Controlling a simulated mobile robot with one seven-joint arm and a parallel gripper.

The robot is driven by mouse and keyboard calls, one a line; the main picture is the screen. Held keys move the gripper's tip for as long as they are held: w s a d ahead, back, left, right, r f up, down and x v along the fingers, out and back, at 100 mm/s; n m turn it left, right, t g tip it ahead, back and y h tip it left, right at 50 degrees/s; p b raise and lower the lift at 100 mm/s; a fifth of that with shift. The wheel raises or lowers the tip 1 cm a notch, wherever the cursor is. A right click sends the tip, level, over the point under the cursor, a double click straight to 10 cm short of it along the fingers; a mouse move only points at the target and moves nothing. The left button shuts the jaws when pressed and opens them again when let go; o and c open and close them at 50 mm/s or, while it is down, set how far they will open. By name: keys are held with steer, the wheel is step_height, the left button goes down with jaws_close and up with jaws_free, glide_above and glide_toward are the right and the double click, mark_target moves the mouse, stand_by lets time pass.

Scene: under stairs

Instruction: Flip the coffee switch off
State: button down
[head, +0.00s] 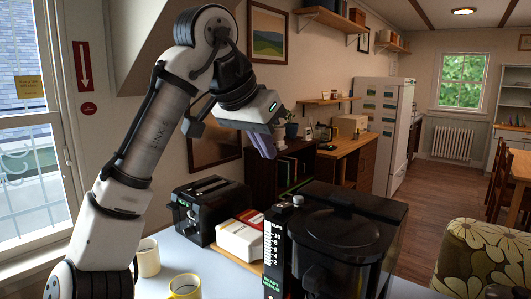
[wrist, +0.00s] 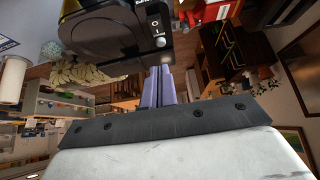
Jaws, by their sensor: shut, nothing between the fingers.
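The black coffee maker (head: 385,222) stands on the pale counter in the lower right of the head view. Its front strip has a printed scale and a green READY/MEDIUM label (head: 273,283). Its switch cannot be clearly made out there. In the wrist view a black appliance, seemingly the coffee maker (wrist: 100,35), fills the upper left, with a round silver control (wrist: 160,42) on its edge panel.
A black toaster (head: 210,208) and a white-and-red box (head: 240,238) stand left of the coffee maker. Two cream mugs (head: 148,258) (head: 184,287) are at the counter's front. A floral chair (head: 480,260) is at right. Open air surrounds my gripper.

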steer(key=p, duration=0.1)
glide_above(284, 204)
steer(key=s+a, duration=0.1)
steer(key=s, duration=0.1)
step_height(284, 204, down, 6)
steer(key=shift+w+a+r, duration=0.15)
step_height(284, 204, down, 3)
steer(key=shift+a+f+p, duration=0.1)
steer(key=shift+f+p, duration=0.1)
steer(key=shift+p, duration=0.4)
steer(key=shift+f, duration=0.6)
